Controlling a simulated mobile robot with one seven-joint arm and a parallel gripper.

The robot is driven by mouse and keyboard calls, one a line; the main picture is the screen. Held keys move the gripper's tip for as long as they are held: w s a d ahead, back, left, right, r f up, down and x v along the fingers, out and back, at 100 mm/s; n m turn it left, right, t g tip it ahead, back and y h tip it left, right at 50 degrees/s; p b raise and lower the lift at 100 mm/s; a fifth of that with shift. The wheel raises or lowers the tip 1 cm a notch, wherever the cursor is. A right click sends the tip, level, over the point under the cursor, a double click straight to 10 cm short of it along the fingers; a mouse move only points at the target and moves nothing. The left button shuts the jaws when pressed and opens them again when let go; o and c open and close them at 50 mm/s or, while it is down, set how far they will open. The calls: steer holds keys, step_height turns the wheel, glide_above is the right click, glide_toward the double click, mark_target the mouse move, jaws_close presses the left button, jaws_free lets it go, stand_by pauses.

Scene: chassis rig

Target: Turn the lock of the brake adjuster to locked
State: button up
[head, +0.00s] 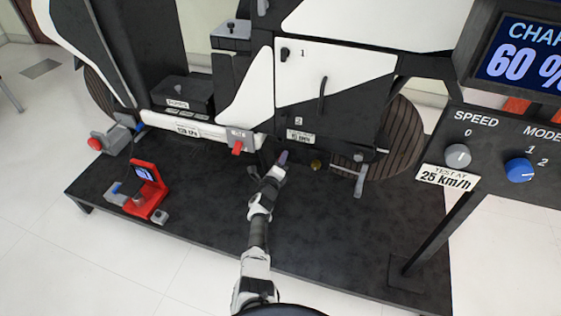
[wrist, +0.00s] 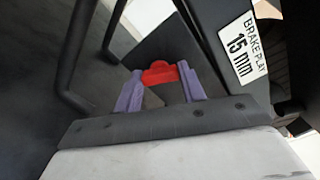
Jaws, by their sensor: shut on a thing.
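My gripper (head: 281,158) reaches in under the front of the chassis body in the head view, close to a white label (head: 299,136). In the wrist view my gripper (wrist: 160,70) has its two purple fingers closed on the sides of a small red piece (wrist: 160,74), which looks like the lock of the brake adjuster. The label beside it in the wrist view (wrist: 243,48) reads "BRAKE PLAY 15 mm". The red piece is hidden in the head view. I cannot tell whether the lock stands at locked.
A red lever (head: 237,147) sits left of my gripper. A brass knob (head: 316,165) and a grey stand leg (head: 360,180) are to its right. A red gauge (head: 150,190) stands at left on the dark platform (head: 330,240). The control panel (head: 500,165) is at right.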

steer(key=n, duration=0.5)
steer(key=shift+w+r, duration=0.1)
steer(key=shift+r, duration=0.05)
stand_by(0.6)
steer(key=o, duration=1)
steer(key=shift+s, duration=0.2)
